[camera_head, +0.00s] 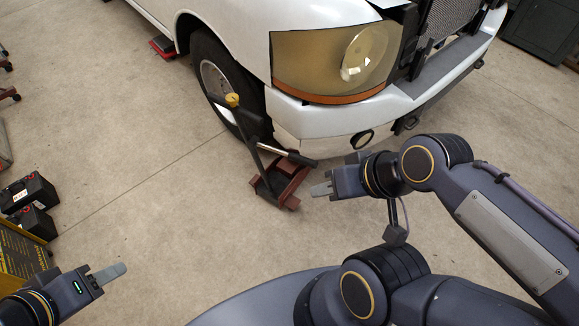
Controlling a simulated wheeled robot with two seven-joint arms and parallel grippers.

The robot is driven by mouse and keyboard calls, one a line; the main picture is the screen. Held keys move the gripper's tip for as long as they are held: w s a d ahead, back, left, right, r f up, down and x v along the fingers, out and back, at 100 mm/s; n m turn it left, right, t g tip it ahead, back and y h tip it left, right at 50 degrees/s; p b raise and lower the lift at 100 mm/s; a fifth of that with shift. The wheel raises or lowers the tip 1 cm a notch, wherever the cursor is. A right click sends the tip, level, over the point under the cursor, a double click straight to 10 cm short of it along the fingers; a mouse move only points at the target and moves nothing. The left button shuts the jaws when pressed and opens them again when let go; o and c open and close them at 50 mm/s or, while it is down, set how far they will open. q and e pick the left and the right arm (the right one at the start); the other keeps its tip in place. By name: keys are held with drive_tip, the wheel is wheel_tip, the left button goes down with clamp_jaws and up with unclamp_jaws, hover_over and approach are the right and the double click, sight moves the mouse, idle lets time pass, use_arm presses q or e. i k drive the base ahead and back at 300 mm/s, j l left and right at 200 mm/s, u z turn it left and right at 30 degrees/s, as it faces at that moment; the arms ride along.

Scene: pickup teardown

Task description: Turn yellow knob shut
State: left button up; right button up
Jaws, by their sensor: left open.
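The yellow knob (232,100) sits at the top of a dark tilted post on a red-brown jack-like stand (286,190), by the white vehicle's front wheel. My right gripper (332,174) is right of the stand's base, low and right of the knob, and does not touch it. Its fingers look apart, with nothing between them. My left gripper (106,274) is at the lower left over bare floor, far from the knob. It is open and empty; one of its fingers is hard to see.
The white vehicle (235,22) fills the top, with its front tyre (207,60) behind the knob. Black batteries (30,192) stand at the left edge. The floor between is clear.

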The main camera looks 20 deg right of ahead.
sight(232, 99)
drive_tip(key=i+u, duration=0.2)
drive_tip(key=i, duration=0.3)
drive_tip(key=i+l+u, duration=0.2)
drive_tip(key=i, duration=0.25)
